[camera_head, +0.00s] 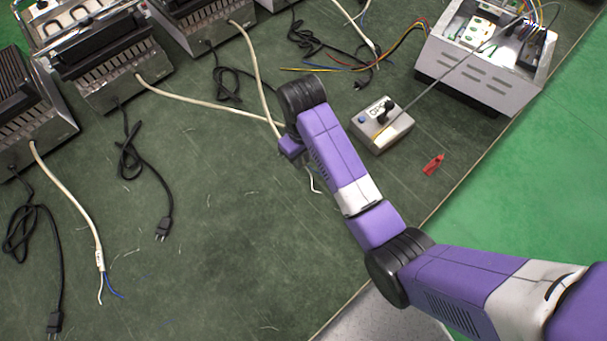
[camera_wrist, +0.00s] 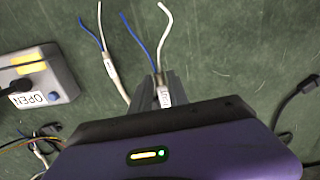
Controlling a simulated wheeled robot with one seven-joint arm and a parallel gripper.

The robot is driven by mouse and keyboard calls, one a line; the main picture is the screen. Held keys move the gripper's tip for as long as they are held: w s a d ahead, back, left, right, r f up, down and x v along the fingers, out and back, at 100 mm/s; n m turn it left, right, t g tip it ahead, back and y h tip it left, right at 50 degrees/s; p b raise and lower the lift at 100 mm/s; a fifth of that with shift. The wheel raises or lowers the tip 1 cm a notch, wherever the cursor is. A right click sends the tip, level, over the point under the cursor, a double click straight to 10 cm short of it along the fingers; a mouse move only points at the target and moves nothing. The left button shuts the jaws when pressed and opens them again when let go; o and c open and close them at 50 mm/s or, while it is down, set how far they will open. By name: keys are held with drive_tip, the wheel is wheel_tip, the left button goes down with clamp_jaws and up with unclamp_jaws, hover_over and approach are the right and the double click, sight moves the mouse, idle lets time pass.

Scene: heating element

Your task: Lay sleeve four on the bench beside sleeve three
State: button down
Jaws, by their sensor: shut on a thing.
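My gripper (camera_wrist: 163,88) points down at the bench (camera_head: 230,250) and is shut on a white cable sleeve (camera_wrist: 164,97). A blue and a white wire stick out beyond its fingers. A second white sleeve (camera_wrist: 113,72), with its own blue and white wires, lies to its left, a small gap away. The sleeve numbers are not legible. In the head view my wrist (camera_head: 295,148) hides the fingers and most of the held sleeve; a white wire end (camera_head: 315,183) shows below it. Whether the held sleeve touches the bench is unclear.
Another sleeve (camera_head: 100,258) with bare wires lies at left. Heater units (camera_head: 115,65) with black plug cords line the upper left. A switch box (camera_head: 382,124), a red clip (camera_head: 433,164) and an open metal case (camera_head: 485,60) stand at right. The lower middle bench is clear.

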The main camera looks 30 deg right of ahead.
sight(303, 180)
wheel_tip(303, 180, down, 11)
drive_tip(key=shift+b, duration=0.35)
drive_tip(key=shift+f, duration=0.2)
drive_tip(key=c, duration=1.3)
unclamp_jaws()
drive_tip(key=shift+o, duration=0.2)
drive_tip(key=shift+r, duration=0.1)
wheel_tip(303, 180, up, 12)
drive_tip(key=shift+r+p, duration=0.15)
drive_tip(key=shift+p, duration=0.3)
